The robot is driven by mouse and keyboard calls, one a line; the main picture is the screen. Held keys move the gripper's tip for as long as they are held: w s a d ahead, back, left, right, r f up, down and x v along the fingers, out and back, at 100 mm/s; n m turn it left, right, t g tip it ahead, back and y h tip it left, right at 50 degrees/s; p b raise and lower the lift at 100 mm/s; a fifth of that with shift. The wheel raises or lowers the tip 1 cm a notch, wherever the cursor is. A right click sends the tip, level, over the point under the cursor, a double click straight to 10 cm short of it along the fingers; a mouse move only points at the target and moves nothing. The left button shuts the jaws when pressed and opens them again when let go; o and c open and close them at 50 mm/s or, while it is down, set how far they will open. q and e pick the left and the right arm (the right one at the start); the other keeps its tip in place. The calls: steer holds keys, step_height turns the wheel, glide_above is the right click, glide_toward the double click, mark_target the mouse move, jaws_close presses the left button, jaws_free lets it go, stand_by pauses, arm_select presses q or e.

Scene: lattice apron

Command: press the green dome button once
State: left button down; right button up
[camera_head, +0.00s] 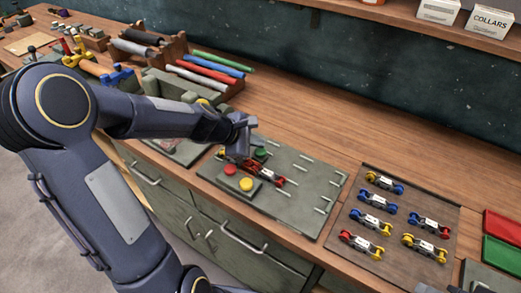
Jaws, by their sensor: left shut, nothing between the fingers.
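The green dome button (261,153) sits on the grey slotted board on the workbench. A red button (230,169) and a yellow button (246,184) sit on a small block nearer to me. My left gripper (241,151) is shut and empty. It is just left of the green button in the picture, over the back left part of the board. The arm hides part of the area behind it, and I cannot tell whether the fingertips touch anything. My right gripper is not in view.
A brown tray (391,216) with several coloured link pieces is to the right. Red and green bins (502,254) stand at the right edge. A wooden rack with coloured rods (211,65) is behind my arm.

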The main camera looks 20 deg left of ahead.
mark_target(257, 152)
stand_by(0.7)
arm_select(q)
steer(key=shift+f+b, duration=0.45)
steer(key=shift+f+b, duration=0.9)
steer(key=shift+f, duration=0.05)
stand_by(0.7)
stand_by(0.4)
steer(key=shift+r+p, duration=1.25)
steer(key=shift+r, duration=0.1)
steer(key=shift+r, duration=0.1)
step_height(257, 152, up, 5)
steer(key=p, duration=0.4)
steer(key=shift+p, duration=0.4)
